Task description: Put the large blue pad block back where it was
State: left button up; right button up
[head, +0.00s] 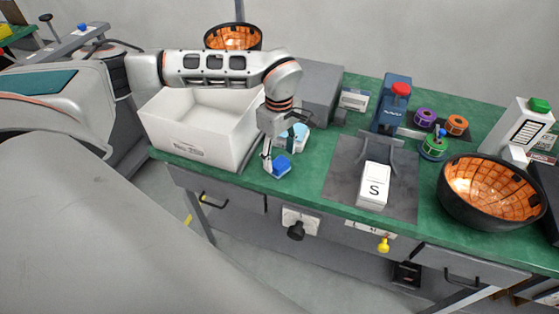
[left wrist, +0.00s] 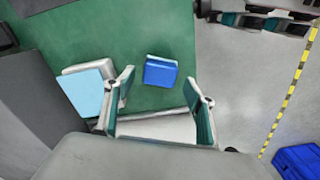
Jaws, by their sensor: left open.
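A blue pad block (head: 282,166) lies on the green bench near its front edge. It also shows in the left wrist view (left wrist: 160,72), just beyond and between the fingertips. My left gripper (head: 275,157) is open and empty, reaching down close above the block. In the left wrist view its two fingers (left wrist: 160,92) stand apart, with no block between them. A light blue pad block (left wrist: 84,94) on a pale base lies beside it. In the head view this light blue block (head: 299,136) is behind my gripper and partly hidden. My right gripper is not seen.
A white open bin (head: 200,155) stands left of my gripper. A grey mat (head: 330,187) with a white block marked S (head: 374,186) lies to the right. Farther right is a black bowl with an orange lining (head: 490,190). A grey box (head: 322,92) stands behind.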

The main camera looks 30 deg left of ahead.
aim_at(279, 162)
pick_arm(q)
notch_tip(279, 162, up, 9)
dwell(0.3)
jog(key=shift+f, duration=0.1)
